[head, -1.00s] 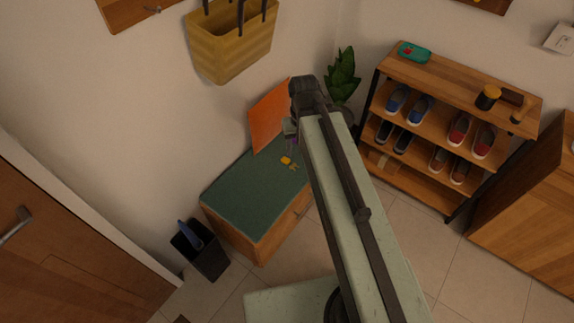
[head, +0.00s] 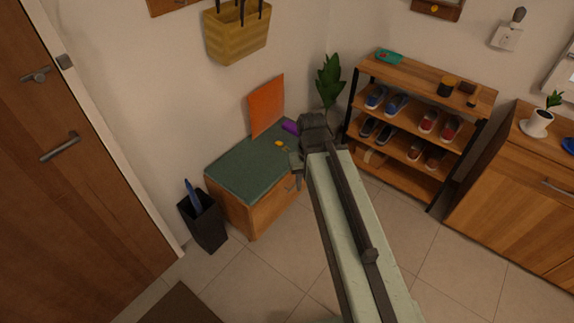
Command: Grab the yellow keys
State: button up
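The yellow keys (head: 279,143) are small and lie on the green cushion top of a wooden bench (head: 243,166), toward its back right. My gripper (head: 296,182) is at the end of my arm and points down by the bench's right side, in front of and a little right of the keys in the picture. It appears apart from the keys. Its fingers are too small and dark to tell whether they are open or shut. My arm hides the right end of the bench.
An orange panel (head: 266,106) leans on the wall behind the bench, with a purple object (head: 291,127) near it. A dark bin (head: 205,224) stands left of the bench, a shoe rack (head: 408,127) to the right.

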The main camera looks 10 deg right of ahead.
aim_at(278, 142)
jog(key=u, duration=0.5)
jog(key=i, duration=1.6)
jog(key=u, duration=0.3)
jog(key=k, duration=0.65)
jog(key=u, duration=0.3)
jog(key=i, duration=0.65)
jog(key=z, duration=0.15)
